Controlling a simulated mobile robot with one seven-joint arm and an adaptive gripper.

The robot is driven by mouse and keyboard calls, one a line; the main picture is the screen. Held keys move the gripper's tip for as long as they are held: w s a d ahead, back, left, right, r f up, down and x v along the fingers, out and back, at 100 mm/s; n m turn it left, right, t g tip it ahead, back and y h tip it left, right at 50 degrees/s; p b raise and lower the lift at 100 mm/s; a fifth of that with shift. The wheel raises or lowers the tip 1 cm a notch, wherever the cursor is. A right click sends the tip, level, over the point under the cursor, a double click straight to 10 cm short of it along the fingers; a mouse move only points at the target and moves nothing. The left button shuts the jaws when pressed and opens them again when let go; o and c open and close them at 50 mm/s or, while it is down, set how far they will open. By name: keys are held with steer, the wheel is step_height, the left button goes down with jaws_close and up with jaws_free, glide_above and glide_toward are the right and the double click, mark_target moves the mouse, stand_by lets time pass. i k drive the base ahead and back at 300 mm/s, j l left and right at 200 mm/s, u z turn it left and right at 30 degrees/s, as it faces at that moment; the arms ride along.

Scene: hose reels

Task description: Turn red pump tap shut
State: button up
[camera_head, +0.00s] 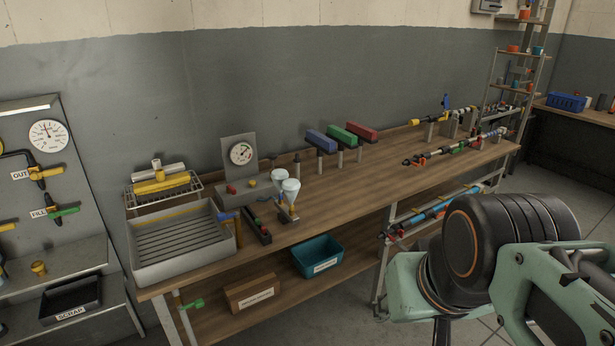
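I cannot tell for sure which part is the red pump tap. Small red parts show on the hose line (457,147) lying along the right half of the bench, with a red fitting (412,162) at its left end. A small red part (231,188) also sits on the grey block below the bench gauge (241,153). Whether any tap is open or shut is too small to see. My arm fills the lower right, in front of the bench's right end. My gripper's fingertips do not show, and nothing is seen touching the bench things.
The wooden bench (350,195) holds a grey ribbed tray (178,245), two white-topped cups and red, green and blue blocks (342,135). A teal bin (318,256) sits on the lower shelf. A wall panel with yellow taps (42,172) stands left. The bench's middle front is clear.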

mark_target(232, 190)
steer(key=i+z, duration=0.2)
steer(key=z, duration=0.15)
steer(key=i+z, duration=0.5)
steer(key=z, duration=0.2)
steer(key=i+l+z, duration=0.1)
steer(key=i+z, duration=0.25)
steer(key=z, duration=0.15)
steer(key=i+z, duration=0.45)
steer(key=i+u, duration=0.15)
steer(key=u, duration=0.15)
steer(key=i+l+u, duration=0.1)
steer(key=u, duration=3.15)
